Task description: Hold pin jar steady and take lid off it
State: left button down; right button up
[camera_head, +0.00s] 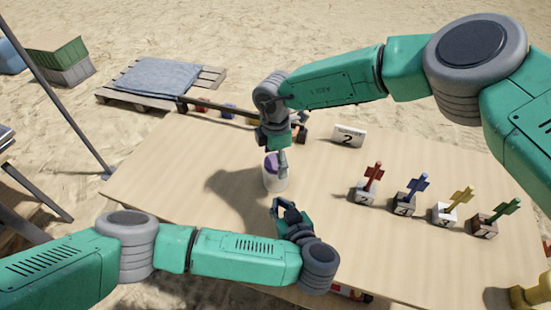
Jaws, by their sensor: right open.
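The pin jar (274,183) is a small white cylinder with a purple lid (271,163), standing upright on the table. My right gripper (277,158) points down over the jar from above. It is open, with a grey finger beside the purple lid; its other finger is hard to make out. My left gripper (283,206) is just in front of the jar, low over the table and apart from it by a small gap. Its dark fingers are small and partly overlapped, so I cannot tell how far they are parted.
The table (225,170) is clear left of the jar. Several blocks with coloured arrow-like pieces, including a red one (373,175), stand to the right. A card marked 2 (348,136) stands behind. A dark rail (222,109) with small coloured items lies along the back edge.

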notch_tip(320, 180, up, 4)
jog(key=shift+r, duration=0.25)
pick_arm(q)
jog(key=c, duration=1.8)
grip_release()
jog(key=shift+s, duration=0.1)
